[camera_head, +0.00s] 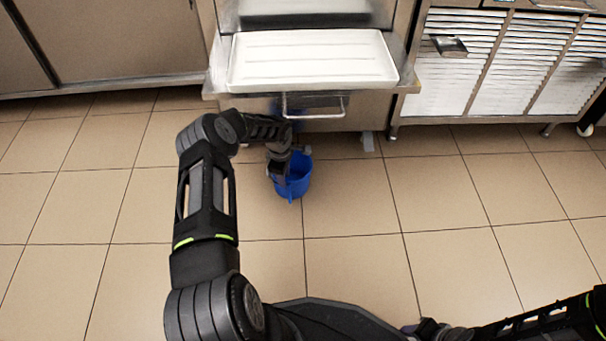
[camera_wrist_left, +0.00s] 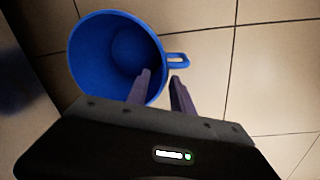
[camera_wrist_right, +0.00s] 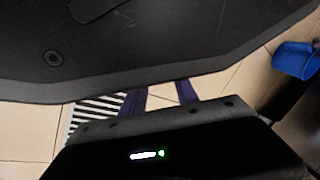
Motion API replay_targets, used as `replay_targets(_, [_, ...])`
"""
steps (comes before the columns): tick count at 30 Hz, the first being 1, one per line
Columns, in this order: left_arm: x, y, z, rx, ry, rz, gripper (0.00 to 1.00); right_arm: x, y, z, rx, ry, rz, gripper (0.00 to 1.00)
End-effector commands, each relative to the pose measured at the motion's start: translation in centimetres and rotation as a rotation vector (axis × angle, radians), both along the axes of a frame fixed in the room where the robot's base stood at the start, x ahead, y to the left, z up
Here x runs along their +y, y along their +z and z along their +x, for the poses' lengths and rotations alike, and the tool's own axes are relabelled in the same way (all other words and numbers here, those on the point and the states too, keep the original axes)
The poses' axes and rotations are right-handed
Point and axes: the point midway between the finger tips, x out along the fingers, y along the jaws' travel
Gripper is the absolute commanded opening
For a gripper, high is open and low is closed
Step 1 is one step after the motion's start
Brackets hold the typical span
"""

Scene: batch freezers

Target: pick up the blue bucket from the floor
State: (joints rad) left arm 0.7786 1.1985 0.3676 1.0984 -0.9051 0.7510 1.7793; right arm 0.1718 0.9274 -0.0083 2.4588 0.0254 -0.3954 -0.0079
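The blue bucket (camera_head: 297,183) stands upright on the tiled floor below the machine, partly hidden by my left gripper (camera_head: 282,172) in the head view. In the left wrist view the empty bucket (camera_wrist_left: 105,50) shows its open top, with a small loop handle on its right side. My left gripper (camera_wrist_left: 162,88) is open at the bucket's near right rim. One finger appears over the bucket's inside and the other outside, below the handle; contact is unclear. My right gripper (camera_wrist_right: 160,97) is open and empty, away from the bucket (camera_wrist_right: 296,60).
A steel machine with a white tray (camera_head: 312,60) and a bar handle (camera_head: 313,107) stands just behind the bucket. A cabinet with white slatted fronts (camera_head: 510,60) is at the right, and steel cabinets (camera_head: 110,40) at the left. The surrounding floor is clear.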

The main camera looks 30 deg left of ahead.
Motion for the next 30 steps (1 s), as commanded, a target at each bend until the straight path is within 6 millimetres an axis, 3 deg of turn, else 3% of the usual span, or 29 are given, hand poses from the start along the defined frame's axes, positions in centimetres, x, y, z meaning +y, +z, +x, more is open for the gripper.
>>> replay_targets(4, [0.3, -0.3, -0.6, 0.016, -0.016, -0.003, 0.28, 1.2, 0.6, 0.1, -0.004, 0.016, 0.025, 0.36])
replay_targets(11, [0.2, -0.3, -0.6, 0.015, -0.017, -0.003, 0.28, 1.2, 0.5, 0.1, -0.005, 0.016, 0.023, 0.36])
replay_targets(19, [-0.5, -2.8, -0.6, 0.014, -0.013, -0.004, 0.28, 1.1, -0.8, 0.3, -0.006, 0.014, 0.024, 0.36])
replay_targets(30, [-0.6, -3.1, -0.6, 0.014, -0.012, -0.004, 0.28, 1.1, -0.8, 0.3, -0.006, 0.014, 0.024, 0.36])
